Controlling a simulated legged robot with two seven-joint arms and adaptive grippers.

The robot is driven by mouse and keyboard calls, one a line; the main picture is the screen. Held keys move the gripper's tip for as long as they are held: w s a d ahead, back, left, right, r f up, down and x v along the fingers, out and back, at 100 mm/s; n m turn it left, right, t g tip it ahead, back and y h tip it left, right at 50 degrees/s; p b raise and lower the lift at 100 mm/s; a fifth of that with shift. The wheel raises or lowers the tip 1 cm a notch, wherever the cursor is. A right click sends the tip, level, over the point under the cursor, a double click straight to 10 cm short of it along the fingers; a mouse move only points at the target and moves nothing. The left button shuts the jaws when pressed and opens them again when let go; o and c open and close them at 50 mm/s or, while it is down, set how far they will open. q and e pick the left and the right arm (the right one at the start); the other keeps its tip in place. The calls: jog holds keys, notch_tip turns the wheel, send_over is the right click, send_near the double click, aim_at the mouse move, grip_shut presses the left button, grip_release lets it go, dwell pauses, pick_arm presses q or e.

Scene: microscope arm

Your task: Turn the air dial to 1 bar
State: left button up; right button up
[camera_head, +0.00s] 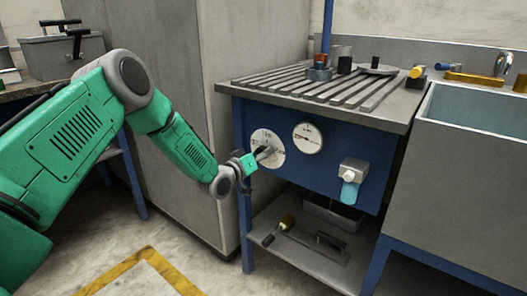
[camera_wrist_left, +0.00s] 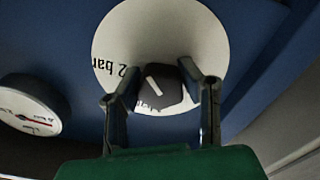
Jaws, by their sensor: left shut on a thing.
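The air dial is a round white plate (camera_head: 262,135) on the left of the blue front panel, with a dark knob (camera_wrist_left: 162,88) at its middle. My left gripper (camera_head: 263,153) reaches the dial from the left. In the left wrist view my left gripper (camera_wrist_left: 160,72) has its two fingers on either side of the knob, shut on it. A pale pointer line shows on the knob. A "2 bar" mark is readable on the plate, left of the knob; another mark below is partly hidden by the knob. My right gripper is in neither view.
A round white gauge (camera_head: 308,138) sits right of the dial, with a small filter unit (camera_head: 351,180) farther right. A slatted bench top (camera_head: 325,88) overhangs the panel. A grey cabinet (camera_head: 215,120) stands close on the left, a sink (camera_head: 470,110) on the right.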

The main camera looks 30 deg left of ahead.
pick_arm(q)
jog(key=m+p, duration=0.2)
jog(key=m, duration=0.4)
jog(key=shift+f, duration=0.1)
jog(key=m+p, duration=0.1)
jog(key=m, duration=0.3)
jog(key=shift+s+a+p, duration=0.1)
jog(key=shift+p, duration=0.2)
jog(key=shift+f+m, duration=0.15)
jog(key=shift+m, duration=0.95)
jog(key=o, duration=1.2)
jog(key=shift+o, duration=0.2)
